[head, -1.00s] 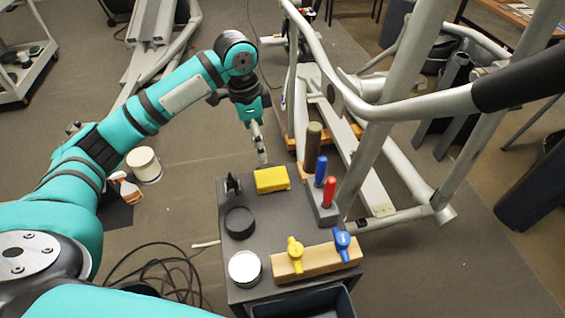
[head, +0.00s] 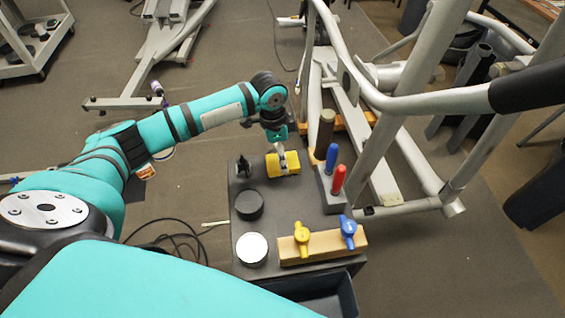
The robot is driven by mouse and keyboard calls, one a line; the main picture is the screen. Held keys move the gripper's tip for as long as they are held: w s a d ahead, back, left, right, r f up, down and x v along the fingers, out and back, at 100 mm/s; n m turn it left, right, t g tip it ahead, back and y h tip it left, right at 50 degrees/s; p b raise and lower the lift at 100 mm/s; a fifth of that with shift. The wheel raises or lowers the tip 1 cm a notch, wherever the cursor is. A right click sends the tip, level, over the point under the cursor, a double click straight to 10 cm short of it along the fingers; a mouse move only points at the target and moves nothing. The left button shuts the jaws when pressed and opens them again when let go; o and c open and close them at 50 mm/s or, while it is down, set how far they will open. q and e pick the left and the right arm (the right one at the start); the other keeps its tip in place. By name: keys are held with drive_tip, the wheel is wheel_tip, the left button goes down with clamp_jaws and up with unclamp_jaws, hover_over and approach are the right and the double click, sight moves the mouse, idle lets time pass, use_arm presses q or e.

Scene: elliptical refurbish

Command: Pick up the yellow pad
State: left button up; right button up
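The yellow pad (head: 290,166) lies at the far end of the dark grey work table (head: 288,205) in the head view. My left gripper (head: 281,157) points down from above at the pad, and its light-coloured fingertips overlap the pad's upper middle. The fingers are small and seen nearly edge-on, so I cannot tell whether they are open or closed on it. They cover a small part of the pad. My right gripper is not in the view.
Beside the pad stand a small black clip-like item (head: 243,167) and a holder with blue (head: 331,157) and red (head: 338,180) handles. A wooden block (head: 321,249) with yellow and blue valves is nearer. The elliptical's frame (head: 385,150) rises close on the right.

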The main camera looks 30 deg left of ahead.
use_arm(q)
drive_tip(key=f, duration=0.3)
drive_tip(key=shift+d+f+p, duration=0.25)
drive_tip(key=shift+f+p, duration=0.05)
drive_tip(key=shift+f, duration=0.35)
drive_tip(key=c, duration=1.1)
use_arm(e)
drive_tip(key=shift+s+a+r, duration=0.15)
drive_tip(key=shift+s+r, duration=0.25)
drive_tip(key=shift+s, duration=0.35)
